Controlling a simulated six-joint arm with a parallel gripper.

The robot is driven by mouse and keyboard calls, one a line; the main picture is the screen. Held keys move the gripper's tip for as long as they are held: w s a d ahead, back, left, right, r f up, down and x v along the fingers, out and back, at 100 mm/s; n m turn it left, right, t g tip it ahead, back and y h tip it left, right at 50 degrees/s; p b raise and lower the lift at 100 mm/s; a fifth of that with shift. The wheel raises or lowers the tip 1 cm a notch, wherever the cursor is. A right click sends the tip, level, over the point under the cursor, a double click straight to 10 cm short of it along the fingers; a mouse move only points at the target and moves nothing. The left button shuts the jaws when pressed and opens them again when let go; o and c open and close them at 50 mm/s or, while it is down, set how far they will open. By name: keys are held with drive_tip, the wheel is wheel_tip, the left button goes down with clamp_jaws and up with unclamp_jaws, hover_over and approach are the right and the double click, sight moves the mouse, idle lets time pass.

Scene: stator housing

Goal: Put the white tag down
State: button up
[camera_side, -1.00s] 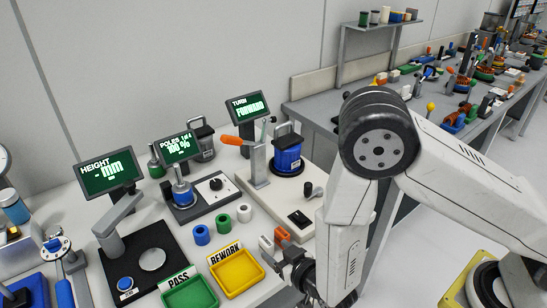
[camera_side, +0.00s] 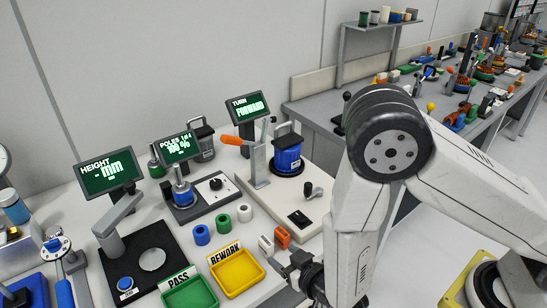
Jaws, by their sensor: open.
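The yellow REWORK tray (camera_side: 237,272) and green PASS tray (camera_side: 190,294) lie to the left. Blue, green and white rings (camera_side: 223,223) sit behind them. A press with an orange handle (camera_side: 258,165) stands farther back.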

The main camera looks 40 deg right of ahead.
drive_tip(key=shift+w+d+r+g, duration=0.25)
drive_tip(key=shift+w+d+g, duration=0.05)
drive_tip(key=shift+w+g, duration=0.15)
drive_tip(key=w+d+r+g, duration=0.1)
drive_tip(key=d+r+m+g, duration=0.1)
drive_tip(key=g, duration=0.1)
drive_tip(key=shift+w+d, duration=0.35)
drive_tip(key=s+d+r+g, duration=0.4)
drive_tip(key=d, duration=0.3)
drive_tip(key=s+d+r+n+g, duration=0.1)
drive_tip(key=s+d+r+g, duration=0.3)
drive_tip(key=d, duration=0.4)
drive_tip(key=shift+s+r, duration=0.55)
drive_tip(key=shift+s, duration=0.2)
drive_tip(key=o, duration=0.4)
drive_tip(key=shift+o, duration=0.2)
